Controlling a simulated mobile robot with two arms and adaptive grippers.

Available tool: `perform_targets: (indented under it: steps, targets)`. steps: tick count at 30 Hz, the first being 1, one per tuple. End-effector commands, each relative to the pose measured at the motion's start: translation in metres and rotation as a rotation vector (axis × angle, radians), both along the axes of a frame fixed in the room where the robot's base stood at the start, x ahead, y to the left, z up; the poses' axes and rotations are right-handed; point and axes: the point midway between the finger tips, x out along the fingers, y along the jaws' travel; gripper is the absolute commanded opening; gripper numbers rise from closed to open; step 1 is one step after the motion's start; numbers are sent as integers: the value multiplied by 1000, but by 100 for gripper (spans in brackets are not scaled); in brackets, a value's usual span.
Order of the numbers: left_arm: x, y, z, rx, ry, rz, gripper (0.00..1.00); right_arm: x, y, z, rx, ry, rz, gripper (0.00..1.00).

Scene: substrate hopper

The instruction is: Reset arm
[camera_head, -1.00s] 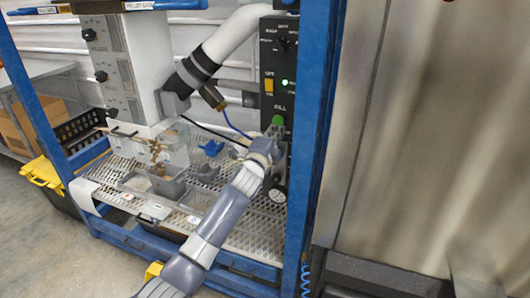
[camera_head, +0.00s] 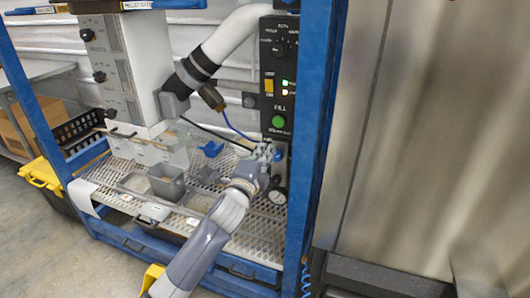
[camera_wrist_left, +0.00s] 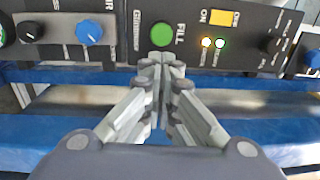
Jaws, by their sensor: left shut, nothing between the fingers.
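My left arm reaches in from the bottom of the head view, and my left gripper (camera_head: 272,152) is in front of the lower part of the black control panel (camera_head: 279,80). The gripper is shut and empty. Its closed fingertips also show in the left wrist view (camera_wrist_left: 162,62), just short of the green FILL button (camera_wrist_left: 161,34). In the head view the FILL button (camera_head: 278,122) is in plain sight above the gripper. My right gripper is not in view.
A blue frame post (camera_head: 314,140) stands close right of the panel. A perforated shelf (camera_head: 255,235) with a grey bin (camera_head: 167,183) lies below. Left stands a white hopper (camera_head: 120,70). A blue knob (camera_wrist_left: 89,32) and two lit lamps flank the button in the wrist view.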

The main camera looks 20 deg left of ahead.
Motion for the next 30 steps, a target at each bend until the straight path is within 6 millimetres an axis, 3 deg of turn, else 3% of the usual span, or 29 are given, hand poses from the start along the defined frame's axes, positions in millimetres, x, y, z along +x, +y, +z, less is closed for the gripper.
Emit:
perform_targets:
  steps: [9,11,13,17,23,26,30]
  targets:
    - [0,0,-2,-1,3,0,0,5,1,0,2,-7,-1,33]
    - [1,1,-9,-11,17,1,0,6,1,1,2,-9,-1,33]
    - [1,2,-30,-37,54,3,0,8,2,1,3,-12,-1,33]
    - [-4,7,-105,-137,185,17,0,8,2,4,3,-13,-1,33]
    - [-45,15,-253,-351,439,81,0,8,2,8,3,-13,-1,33]
    - [-79,17,-323,-453,559,132,0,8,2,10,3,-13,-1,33]
    - [-141,20,-412,-591,717,222,0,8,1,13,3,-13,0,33]
